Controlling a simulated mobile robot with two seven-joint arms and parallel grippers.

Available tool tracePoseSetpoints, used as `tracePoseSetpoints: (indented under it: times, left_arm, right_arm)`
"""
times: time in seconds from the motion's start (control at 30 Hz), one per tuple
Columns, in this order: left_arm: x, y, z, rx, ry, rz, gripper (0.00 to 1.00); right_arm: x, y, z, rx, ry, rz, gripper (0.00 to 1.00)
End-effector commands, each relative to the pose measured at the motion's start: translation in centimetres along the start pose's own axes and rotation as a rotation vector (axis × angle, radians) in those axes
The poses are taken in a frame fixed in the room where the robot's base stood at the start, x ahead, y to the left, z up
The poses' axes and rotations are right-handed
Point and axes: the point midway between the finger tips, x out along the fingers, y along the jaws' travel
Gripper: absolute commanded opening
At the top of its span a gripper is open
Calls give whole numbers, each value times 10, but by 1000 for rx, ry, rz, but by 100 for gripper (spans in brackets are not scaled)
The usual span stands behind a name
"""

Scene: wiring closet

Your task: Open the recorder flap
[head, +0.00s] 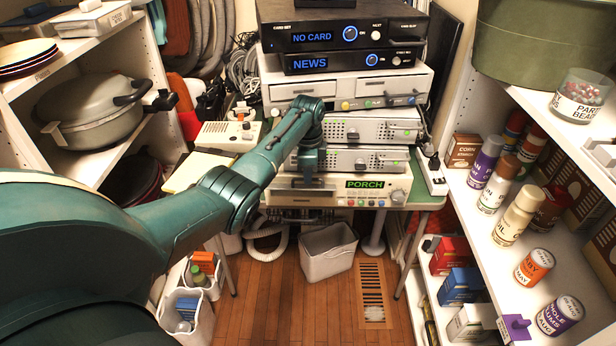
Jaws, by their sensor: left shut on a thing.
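The recorder (382,186) is the cream unit at the bottom of the equipment stack, with a green PORCH display and a row of small buttons. My left arm reaches in from the left, and my left gripper (305,184) is at the left part of the recorder's front. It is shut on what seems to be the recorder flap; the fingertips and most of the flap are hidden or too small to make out. I cannot tell how far the flap is open. My right gripper is not in view.
Grey units (375,128) and black units showing NO CARD and NEWS are stacked above the recorder. A beige box with knobs (228,134) stands left. A white bin (328,252) is below. Shelves with jars and cans (534,266) flank the right; a pot (90,110) sits left.

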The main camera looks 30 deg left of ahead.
Motion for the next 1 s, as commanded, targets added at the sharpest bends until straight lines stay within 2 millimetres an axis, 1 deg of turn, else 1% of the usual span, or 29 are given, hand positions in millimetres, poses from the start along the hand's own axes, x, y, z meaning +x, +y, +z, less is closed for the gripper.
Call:
tracePoseSetpoints:
  times: [0.5,0.53,0.77,0.8,1.0]
  left_arm:
    - [0,-1,1,0,-3,12,0]
    - [0,-1,1,0,-3,12,9]
    - [0,-1,0,0,-2,12,27]
    - [0,-1,0,0,-2,12,29]
    - [0,-1,0,0,-1,12,29]
  right_arm:
    - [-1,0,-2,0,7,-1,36]
    - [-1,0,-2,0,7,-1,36]
    - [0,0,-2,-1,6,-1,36]
    - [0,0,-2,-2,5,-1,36]
    - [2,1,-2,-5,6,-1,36]
